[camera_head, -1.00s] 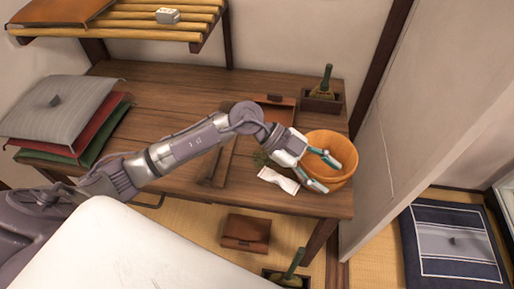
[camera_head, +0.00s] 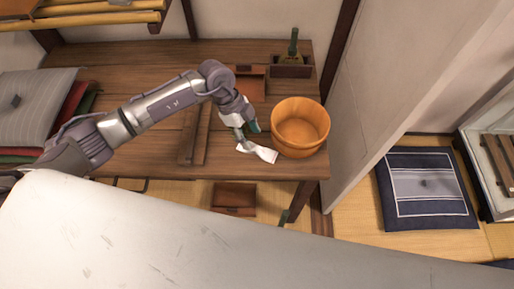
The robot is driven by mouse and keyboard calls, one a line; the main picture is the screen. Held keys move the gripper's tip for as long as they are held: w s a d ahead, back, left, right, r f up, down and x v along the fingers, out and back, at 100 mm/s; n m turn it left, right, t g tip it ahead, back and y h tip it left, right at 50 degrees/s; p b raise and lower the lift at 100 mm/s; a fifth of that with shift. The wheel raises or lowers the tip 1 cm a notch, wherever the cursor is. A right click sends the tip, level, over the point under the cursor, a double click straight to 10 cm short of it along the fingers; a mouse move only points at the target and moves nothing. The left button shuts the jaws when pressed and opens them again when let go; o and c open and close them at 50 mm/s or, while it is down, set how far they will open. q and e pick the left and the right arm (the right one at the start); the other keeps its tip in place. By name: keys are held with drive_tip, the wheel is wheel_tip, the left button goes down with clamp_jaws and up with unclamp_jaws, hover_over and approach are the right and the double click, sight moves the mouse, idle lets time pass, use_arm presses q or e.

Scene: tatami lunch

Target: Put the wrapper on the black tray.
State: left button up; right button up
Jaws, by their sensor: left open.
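The white wrapper (camera_head: 265,154) lies crumpled near the front right edge of the wooden table, just left of the orange bowl. My left gripper (camera_head: 247,137) points down at the wrapper's left end, with its fingers open. One teal fingertip shows behind the wrapper's end; the other is hard to make out. I cannot tell whether the fingers touch the wrapper. I cannot make out a black tray in this view. My right gripper is not in view.
The orange bowl (camera_head: 300,128) stands close right of the gripper. A brown box (camera_head: 250,84) and a planter with a bottle-like green top (camera_head: 291,67) stand behind. A long dark wooden piece (camera_head: 193,135) lies left. Cushions (camera_head: 35,105) are stacked at the left.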

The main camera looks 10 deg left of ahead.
sight(256, 147)
use_arm(q)
drive_tip(key=x, duration=0.5)
drive_tip(key=shift+p, duration=0.3)
drive_tip(key=c, duration=0.8)
drive_tip(key=shift+a+r, duration=0.1)
drive_tip(key=shift+s+a+r, duration=0.15)
drive_tip(key=shift+a+r, duration=0.2)
drive_tip(key=shift+a, duration=0.05)
wheel_tip(256, 147, up, 6)
drive_tip(key=shift+d+f+b, duration=0.1)
drive_tip(key=shift+f+b, duration=0.05)
drive_tip(key=shift+b, duration=0.35)
drive_tip(key=s+a+b, duration=0.1)
drive_tip(key=a, duration=0.5)
drive_tip(key=s+a+b, duration=0.1)
drive_tip(key=a, duration=0.4)
drive_tip(key=s+a+b, duration=0.1)
drive_tip(key=a, duration=0.5)
drive_tip(key=shift+s+a+r, duration=0.2)
drive_tip(key=shift+s+a, duration=0.1)
drive_tip(key=shift+a, duration=0.05)
drive_tip(key=shift+s+a+r+b, duration=0.1)
drive_tip(key=shift+a+b, duration=0.25)
drive_tip(key=shift+a, duration=0.2)
